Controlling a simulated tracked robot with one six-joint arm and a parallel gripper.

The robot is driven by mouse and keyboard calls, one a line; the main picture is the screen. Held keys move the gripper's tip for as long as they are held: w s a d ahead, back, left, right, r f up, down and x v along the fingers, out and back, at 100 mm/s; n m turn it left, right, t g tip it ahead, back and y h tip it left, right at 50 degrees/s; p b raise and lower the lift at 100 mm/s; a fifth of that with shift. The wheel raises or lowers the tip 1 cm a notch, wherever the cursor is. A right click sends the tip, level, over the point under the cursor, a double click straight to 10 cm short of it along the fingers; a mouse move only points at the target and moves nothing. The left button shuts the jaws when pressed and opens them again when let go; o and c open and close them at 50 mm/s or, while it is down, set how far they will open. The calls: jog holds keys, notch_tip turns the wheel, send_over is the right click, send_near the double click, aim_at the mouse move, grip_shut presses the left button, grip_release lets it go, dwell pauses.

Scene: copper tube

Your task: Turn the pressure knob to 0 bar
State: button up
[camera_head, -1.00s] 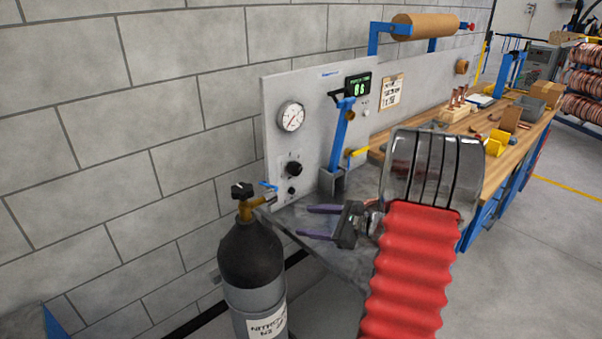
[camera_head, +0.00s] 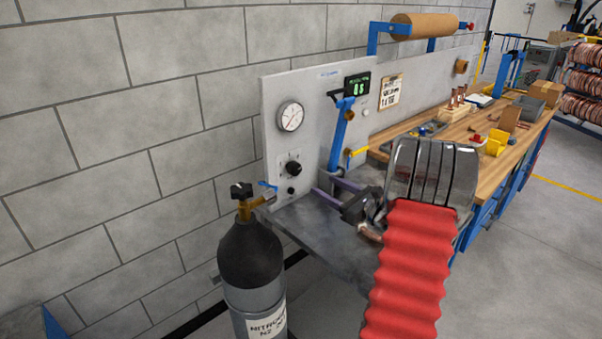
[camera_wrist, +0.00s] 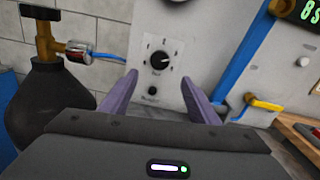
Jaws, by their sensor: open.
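The black round pressure knob (camera_head: 293,168) is on the grey panel, below a white dial gauge (camera_head: 290,117). It also shows in the wrist view (camera_wrist: 159,60), with a printed scale around it and a light pointer mark. A smaller black knob (camera_head: 291,190) sits under it, also in the wrist view (camera_wrist: 152,90). My gripper (camera_head: 322,184) is open and empty, its two purple fingers directed at the panel. In the wrist view the fingertips (camera_wrist: 158,75) lie on either side of the knob's line, short of it and apart from it. The scale numbers are too small to read.
A dark nitrogen cylinder (camera_head: 252,260) with a brass valve stands left of the panel. A blue lever post (camera_head: 342,135) rises right of the knob, with a yellow-handled valve (camera_head: 358,152) beside it. The wooden bench (camera_head: 470,128) holds several parts.

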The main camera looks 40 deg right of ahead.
aim_at(297, 170)
jog(key=w, duration=1.2)
jog(key=shift+w+a, duration=0.35)
jog(key=shift+a, duration=0.05)
jog(key=shift+c, duration=0.2)
jog(key=c, duration=1)
